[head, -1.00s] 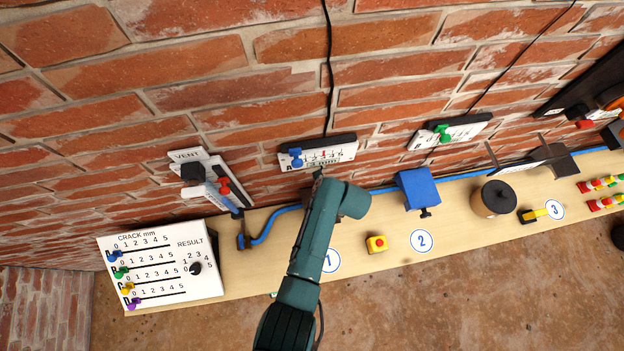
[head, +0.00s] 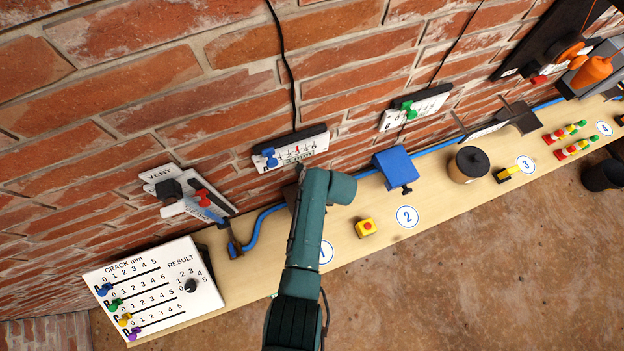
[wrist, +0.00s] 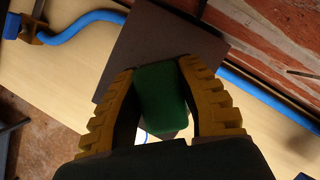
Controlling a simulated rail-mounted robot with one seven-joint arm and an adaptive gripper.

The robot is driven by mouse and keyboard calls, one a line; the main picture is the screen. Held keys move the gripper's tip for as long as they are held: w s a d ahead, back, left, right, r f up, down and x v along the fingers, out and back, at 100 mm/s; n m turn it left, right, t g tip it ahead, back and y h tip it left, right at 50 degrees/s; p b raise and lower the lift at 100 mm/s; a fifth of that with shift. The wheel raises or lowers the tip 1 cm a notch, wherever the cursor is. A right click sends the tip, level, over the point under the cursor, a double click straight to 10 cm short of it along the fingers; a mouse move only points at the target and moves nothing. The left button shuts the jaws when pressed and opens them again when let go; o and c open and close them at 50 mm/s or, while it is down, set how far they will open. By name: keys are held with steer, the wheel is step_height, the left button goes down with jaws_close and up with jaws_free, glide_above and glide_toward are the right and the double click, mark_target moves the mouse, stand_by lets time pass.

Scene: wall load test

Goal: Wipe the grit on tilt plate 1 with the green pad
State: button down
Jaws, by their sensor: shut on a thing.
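My gripper (wrist: 158,72) has yellow ridged fingers and is shut on the green pad (wrist: 160,100) in the wrist view. Behind the pad is a flat dark brown plate (wrist: 158,35), tilted in the picture, which looks like tilt plate 1. The pad overlaps the plate's lower part in this view; I cannot tell whether they touch. No grit can be made out on the visible part of the plate. In the head view my arm hides the gripper and the pad, and only a dark edge of the plate (head: 290,195) shows left of the arm, near the round label 1 (head: 325,251).
A blue hose (head: 262,222) runs along the bench behind the plate, close to the brick wall. A white gauge (head: 300,151) hangs on the wall above. The crack board (head: 150,290) is at left.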

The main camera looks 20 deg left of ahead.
mark_target(290, 206)
steer(key=shift+s+a+p, duration=0.7)
steer(key=shift+a, duration=0.25)
steer(key=shift+s+a+p, duration=0.65)
steer(key=shift+a, duration=0.25)
steer(key=shift+s+a, duration=0.25)
steer(key=shift+s+a+f, duration=0.15)
steer(key=shift+f, duration=0.1)
steer(key=shift+r, duration=0.1)
step_height(290, 206, up, 2)
steer(key=shift+p, duration=1.25)
steer(key=shift+r, duration=2)
steer(key=shift+r, duration=1.5)
